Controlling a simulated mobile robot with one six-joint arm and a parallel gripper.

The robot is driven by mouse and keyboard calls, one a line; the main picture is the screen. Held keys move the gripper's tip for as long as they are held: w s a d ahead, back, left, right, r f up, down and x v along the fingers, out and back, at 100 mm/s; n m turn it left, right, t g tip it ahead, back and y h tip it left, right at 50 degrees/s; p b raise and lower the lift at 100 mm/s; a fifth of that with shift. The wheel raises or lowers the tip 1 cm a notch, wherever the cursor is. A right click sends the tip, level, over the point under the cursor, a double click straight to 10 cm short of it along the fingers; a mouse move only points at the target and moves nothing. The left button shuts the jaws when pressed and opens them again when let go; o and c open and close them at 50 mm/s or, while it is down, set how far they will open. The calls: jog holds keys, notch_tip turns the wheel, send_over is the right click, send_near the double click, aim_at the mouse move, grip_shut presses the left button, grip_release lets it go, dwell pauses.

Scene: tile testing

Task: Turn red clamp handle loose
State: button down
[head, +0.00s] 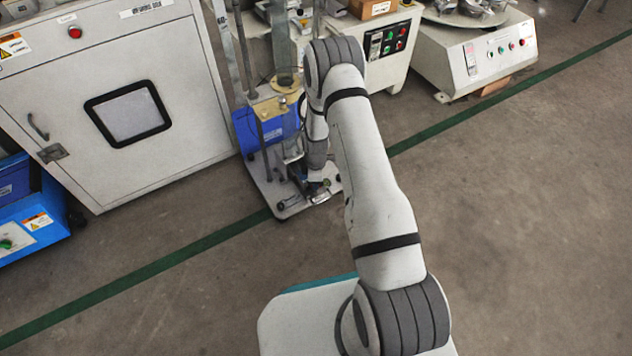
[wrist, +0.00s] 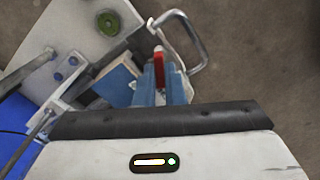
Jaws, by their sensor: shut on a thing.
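The red clamp handle (wrist: 158,61) shows in the wrist view, upper middle, with a pale tip at its far end. My gripper (wrist: 160,82) has its two blue-grey fingers on either side of the red handle and is shut on it. In the head view my gripper (head: 315,188) is low at the front of the test stand. The handle itself is too small or hidden to make out in the head view.
The stand's white base plate (head: 258,178) carries upright rods and a blue part (head: 262,128). A curved metal bar (wrist: 193,45) lies close right of the handle. A white cabinet (head: 115,100) stands left. The floor (head: 520,200) at right is clear.

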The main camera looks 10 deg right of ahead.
dwell(0.3)
jog(key=n, duration=0.6)
jog(key=c, duration=1.8)
grip_release()
jog(key=shift+o, duration=0.2)
jog(key=shift+r+p, duration=1.95)
jog(key=shift+r, duration=1.55)
